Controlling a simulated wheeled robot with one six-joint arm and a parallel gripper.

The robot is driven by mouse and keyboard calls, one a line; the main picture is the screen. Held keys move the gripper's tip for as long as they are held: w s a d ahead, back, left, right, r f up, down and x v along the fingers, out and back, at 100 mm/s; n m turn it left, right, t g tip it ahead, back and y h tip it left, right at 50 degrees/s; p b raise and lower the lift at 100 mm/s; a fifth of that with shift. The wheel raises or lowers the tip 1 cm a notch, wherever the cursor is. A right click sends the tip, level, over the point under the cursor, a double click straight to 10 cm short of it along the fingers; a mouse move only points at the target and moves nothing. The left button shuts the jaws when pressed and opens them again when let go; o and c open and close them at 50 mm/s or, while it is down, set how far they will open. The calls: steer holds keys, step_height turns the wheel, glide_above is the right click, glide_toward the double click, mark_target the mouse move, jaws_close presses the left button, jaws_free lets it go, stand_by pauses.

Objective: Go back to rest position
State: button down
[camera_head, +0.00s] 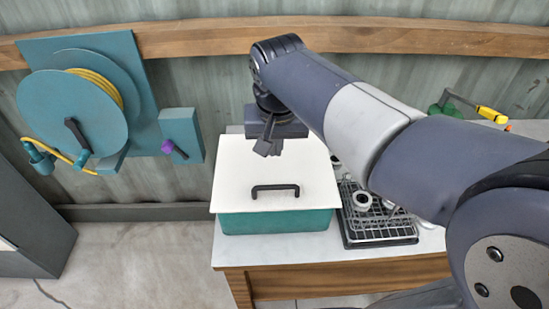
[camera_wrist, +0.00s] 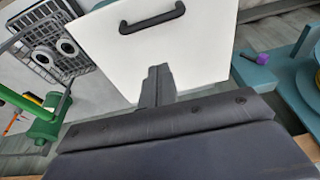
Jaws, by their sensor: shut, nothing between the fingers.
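My gripper (camera_head: 268,147) is shut and empty. In the head view it hangs above the back part of a white lid (camera_head: 238,180) with a black handle (camera_head: 275,189). The lid lies on a teal box (camera_head: 275,221) on the table. The wrist view also shows my gripper (camera_wrist: 157,72) in front of the white lid (camera_wrist: 195,55), apart from the black handle (camera_wrist: 152,18). My arm reaches in from the right and hides part of the table.
A black wire rack (camera_head: 375,232) with white cups stands right of the box. A teal hose reel (camera_head: 72,112) and a box with a purple knob (camera_head: 168,146) hang on the left wall.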

steer(key=v, duration=0.5)
steer(key=shift+r, duration=0.25)
steer(key=x, duration=1)
steer(key=shift+s+f, duration=0.15)
steer(key=shift+f, duration=0.25)
steer(key=shift+s+f+b, duration=0.5)
steer(key=shift+f+b, duration=0.35)
steer(key=shift+b, duration=0.25)
steer(key=shift+s+f+b, duration=0.4)
steer(key=shift+f, duration=0.1)
steer(key=shift+s+f, duration=0.1)
steer(key=shift+s, duration=0.05)
